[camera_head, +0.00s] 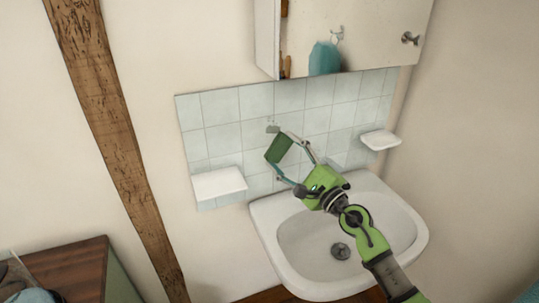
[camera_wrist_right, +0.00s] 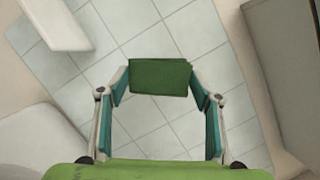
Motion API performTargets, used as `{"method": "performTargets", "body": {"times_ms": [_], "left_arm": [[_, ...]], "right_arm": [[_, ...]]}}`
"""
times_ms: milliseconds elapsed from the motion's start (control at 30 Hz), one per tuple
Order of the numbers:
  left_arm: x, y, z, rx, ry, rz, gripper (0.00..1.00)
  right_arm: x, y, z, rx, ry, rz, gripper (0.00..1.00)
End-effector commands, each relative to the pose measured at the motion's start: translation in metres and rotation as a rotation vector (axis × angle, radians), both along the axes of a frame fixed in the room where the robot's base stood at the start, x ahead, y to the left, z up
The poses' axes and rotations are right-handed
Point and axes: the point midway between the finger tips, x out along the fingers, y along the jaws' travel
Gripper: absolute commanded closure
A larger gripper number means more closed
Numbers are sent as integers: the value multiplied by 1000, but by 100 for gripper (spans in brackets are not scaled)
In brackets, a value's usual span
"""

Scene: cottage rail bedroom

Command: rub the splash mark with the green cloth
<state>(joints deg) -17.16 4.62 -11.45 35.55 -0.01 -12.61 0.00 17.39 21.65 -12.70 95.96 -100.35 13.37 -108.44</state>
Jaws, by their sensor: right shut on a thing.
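My right gripper (camera_head: 289,158) is shut on the folded green cloth (camera_head: 279,148), in front of the tiled wall above the basin. In the right wrist view the green cloth (camera_wrist_right: 160,77) spans the gap between the two fingertips (camera_wrist_right: 160,84), with pale tiles behind it. A small greyish patch (camera_head: 272,128), which looks like the splash mark, shows on the tiles just above the cloth in the head view. I cannot tell whether the cloth touches the tiles. The wrist view shows no clear mark; the cloth hides part of the wall. My left gripper is out of view.
A white basin (camera_head: 296,247) lies below my right arm. White ledges stick out at left (camera_head: 219,183) and right (camera_head: 380,139) of the tiles (camera_head: 220,107). A cabinet (camera_head: 375,35) with a hanging teal item (camera_head: 324,58) is above. A wooden post (camera_head: 110,120) stands left.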

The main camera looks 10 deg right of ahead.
Motion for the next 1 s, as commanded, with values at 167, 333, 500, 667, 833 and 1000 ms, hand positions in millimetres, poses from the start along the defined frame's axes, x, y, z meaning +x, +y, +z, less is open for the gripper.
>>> {"method": "performTargets", "body": {"times_ms": [167, 333, 500, 667, 833, 1000], "left_arm": [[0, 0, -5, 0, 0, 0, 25], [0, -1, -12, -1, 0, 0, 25], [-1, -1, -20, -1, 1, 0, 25], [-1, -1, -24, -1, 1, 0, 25], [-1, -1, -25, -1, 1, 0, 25], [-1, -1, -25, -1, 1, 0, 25]], "right_arm": [[10, 0, -1, 4, -5, -6, 61], [28, 4, -1, 3, -5, -5, 61], [44, 7, -2, 2, -5, -5, 61], [55, 10, 0, 3, -4, -4, 61], [59, 10, 0, 2, -2, -3, 61], [59, 11, 0, 2, -2, -3, 61]]}}
